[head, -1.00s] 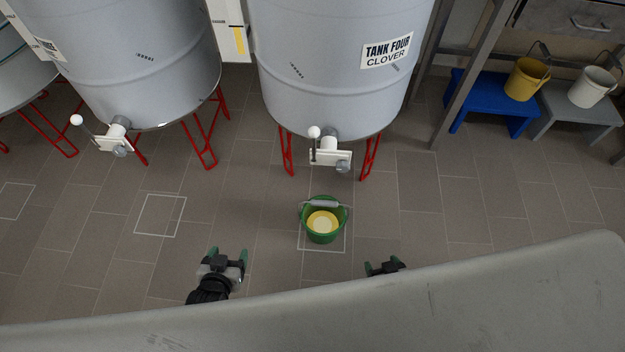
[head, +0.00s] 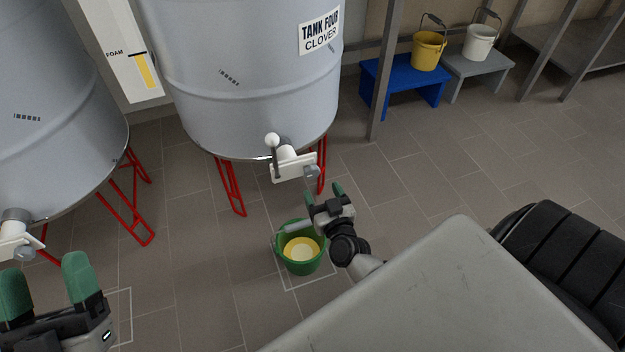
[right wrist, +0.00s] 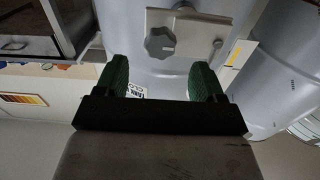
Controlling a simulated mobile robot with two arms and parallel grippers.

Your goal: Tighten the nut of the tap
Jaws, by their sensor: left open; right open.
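The tap (head: 293,165) of the tank marked TANK FOUR CLOVER sticks out low on the tank's front. It has a white plate, a lever with a white ball and a grey lobed nut (head: 311,171). The nut also shows in the right wrist view (right wrist: 160,42), beyond my fingertips. My right gripper (head: 324,193) is open and empty, a little below the nut and apart from it; it also shows in the right wrist view (right wrist: 160,80). My left gripper (head: 46,285) is open and empty at the lower left, near another tank's tap (head: 18,240).
A green bucket (head: 281,262) with yellow contents stands on the floor below the tap, close to my right gripper. Red tank legs (head: 230,187) stand behind. A blue stool (head: 378,84) with a yellow bucket (head: 428,52) stands back right. Open floor lies between.

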